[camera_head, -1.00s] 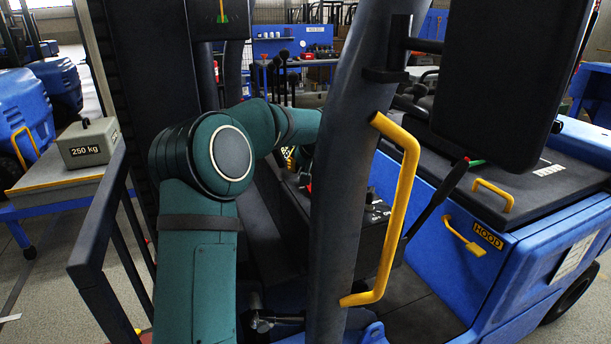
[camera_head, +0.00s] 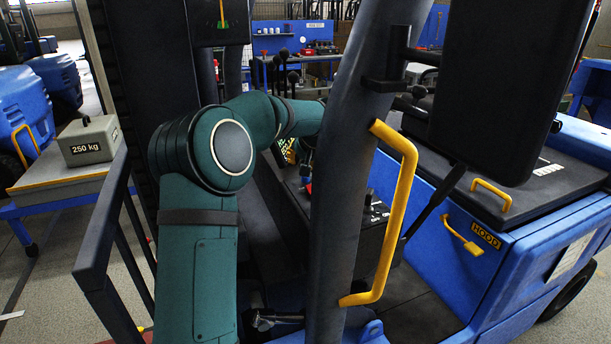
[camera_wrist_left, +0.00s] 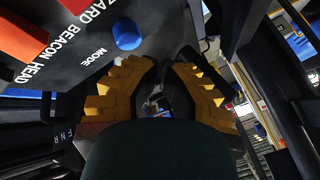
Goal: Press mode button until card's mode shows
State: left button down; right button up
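The blue mode button (camera_wrist_left: 126,34) sits on a dark panel (camera_wrist_left: 75,75) beside the printed word MODE in the left wrist view. My left gripper (camera_wrist_left: 163,66) has yellow stepped fingers. They stand apart with nothing between them, and the button lies just beyond the left finger's tip, apparently apart from it. In the head view the left gripper (camera_head: 291,152) shows only as a small yellow patch behind my green arm. The button cannot be made out there. No card can be made out. My right gripper is not in view.
Red switches (camera_wrist_left: 20,38) sit on the same panel, near the words HAZARD, BEACON and HEAD. A dark pillar (camera_head: 345,150) with a yellow grab handle (camera_head: 397,200) stands right of my arm. A small dark screen (camera_head: 220,20) is above. A 250 kg weight (camera_head: 90,141) rests at left.

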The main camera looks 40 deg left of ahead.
pick_arm(q)
jog(key=shift+r+p, duration=1.6)
jog(key=shift+r, duration=0.9)
